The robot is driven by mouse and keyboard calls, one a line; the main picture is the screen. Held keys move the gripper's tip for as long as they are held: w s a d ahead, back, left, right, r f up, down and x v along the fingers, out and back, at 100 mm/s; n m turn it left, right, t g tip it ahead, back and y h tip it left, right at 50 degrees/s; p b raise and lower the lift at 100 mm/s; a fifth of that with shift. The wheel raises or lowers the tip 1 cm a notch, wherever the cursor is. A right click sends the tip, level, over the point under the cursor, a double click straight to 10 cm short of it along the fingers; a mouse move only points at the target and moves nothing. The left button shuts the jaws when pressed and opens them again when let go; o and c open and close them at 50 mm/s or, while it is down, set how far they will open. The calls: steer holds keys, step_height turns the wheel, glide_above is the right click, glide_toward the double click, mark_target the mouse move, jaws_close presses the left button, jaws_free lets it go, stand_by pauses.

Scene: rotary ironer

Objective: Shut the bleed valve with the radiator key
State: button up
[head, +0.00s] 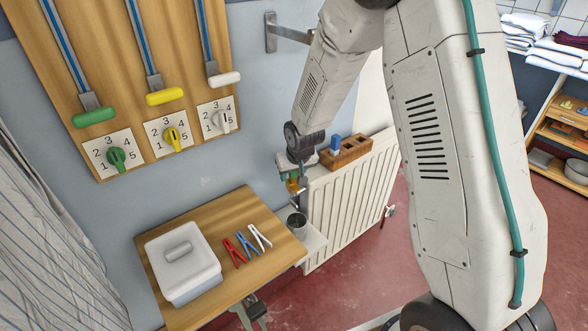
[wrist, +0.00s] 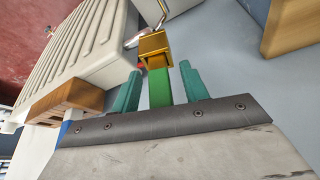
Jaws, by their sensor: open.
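The radiator key has a green handle (wrist: 159,88) and a brass head (wrist: 154,47). It stands at the end of the white radiator (head: 350,195), which also shows in the wrist view (wrist: 85,50). The brass head covers the bleed valve, so I cannot tell how fully it is seated or how far the valve is turned. A bent metal spout (wrist: 148,15) shows just beyond it. My gripper (wrist: 160,70) is open, with one teal finger on each side of the green handle and visible gaps. In the head view the key (head: 292,186) is small and partly hidden by my wrist.
A grey cup (head: 297,224) stands below the spout on a small ledge (head: 313,241). A wooden block (head: 352,151) with a blue piece sits on the radiator. A wooden table (head: 236,205) holds a white lidded box (head: 182,262) and clothespins (head: 240,245). Levers and numbered dials hang on the left wall.

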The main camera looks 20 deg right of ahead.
steer(key=shift+c, duration=0.4)
jaws_close()
steer(key=shift+m+h, duration=0.3)
steer(key=shift+m, duration=0.2)
steer(key=shift+m+h, duration=0.6)
steer(key=shift+m, duration=1)
steer(key=shift+o, duration=0.2)
jaws_free()
